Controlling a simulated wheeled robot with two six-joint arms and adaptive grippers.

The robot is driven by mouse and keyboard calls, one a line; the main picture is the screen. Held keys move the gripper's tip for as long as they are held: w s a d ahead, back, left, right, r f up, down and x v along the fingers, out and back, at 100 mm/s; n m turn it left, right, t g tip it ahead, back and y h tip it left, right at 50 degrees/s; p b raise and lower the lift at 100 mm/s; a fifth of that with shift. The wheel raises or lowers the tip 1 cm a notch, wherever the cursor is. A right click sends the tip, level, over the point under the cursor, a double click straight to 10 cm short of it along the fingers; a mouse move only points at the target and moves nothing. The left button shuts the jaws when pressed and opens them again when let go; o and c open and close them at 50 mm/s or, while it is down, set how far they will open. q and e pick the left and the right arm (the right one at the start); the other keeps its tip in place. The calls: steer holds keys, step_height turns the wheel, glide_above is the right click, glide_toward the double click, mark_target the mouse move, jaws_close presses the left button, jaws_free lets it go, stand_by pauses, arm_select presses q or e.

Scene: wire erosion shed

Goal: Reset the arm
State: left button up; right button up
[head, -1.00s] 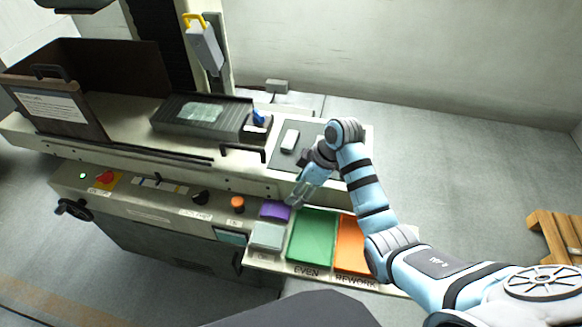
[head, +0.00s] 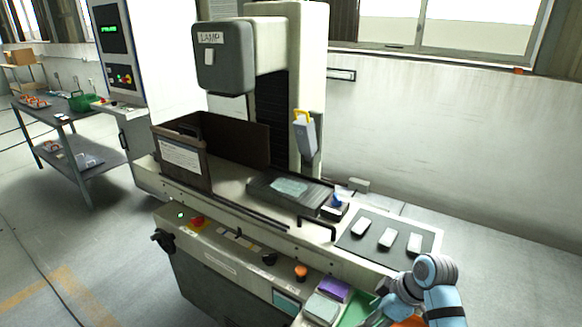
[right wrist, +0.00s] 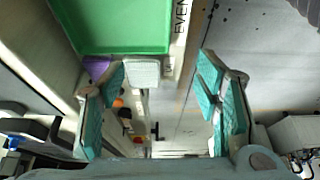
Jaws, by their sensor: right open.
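My right arm comes in at the lower right of the head view. Its gripper (head: 374,317) is over the front ledge by the green EVEN area (head: 354,312), partly cut by the picture's bottom edge. In the right wrist view the two teal-padded fingers (right wrist: 162,95) are wide apart with nothing between them. The green area (right wrist: 120,25) shows beyond them at the top. My left arm and gripper are not in view.
Three pale blocks (head: 387,238) lie on a grey mat on the machine bed. A purple pad (head: 335,289), a pale grey pad (head: 322,308) and an orange area (head: 410,322) line the ledge. The lamp head (head: 222,60) stands above; a metal table (head: 60,125) is far left.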

steer(key=s+d+f+m+h, duration=0.1)
steer(key=s+d+f+m, duration=0.15)
steer(key=s+f, duration=0.45)
steer(key=s+d+r+m+t+h, duration=0.15)
steer(key=s+m, duration=0.25)
steer(key=s, duration=0.7)
steer(key=s+d+m+h, duration=0.15)
steer(key=s+m, duration=0.25)
steer(key=s, duration=0.6)
step_height(320, 180, down, 18)
steer(key=s+d+g, duration=0.1)
steer(key=d+g, duration=0.1)
steer(key=s+f, duration=1.4)
steer(key=s, duration=0.1)
steer(key=shift+d+f+m+g+h, duration=0.15)
steer(key=shift+m+g+h, duration=0.15)
steer(key=shift+m+g, duration=0.05)
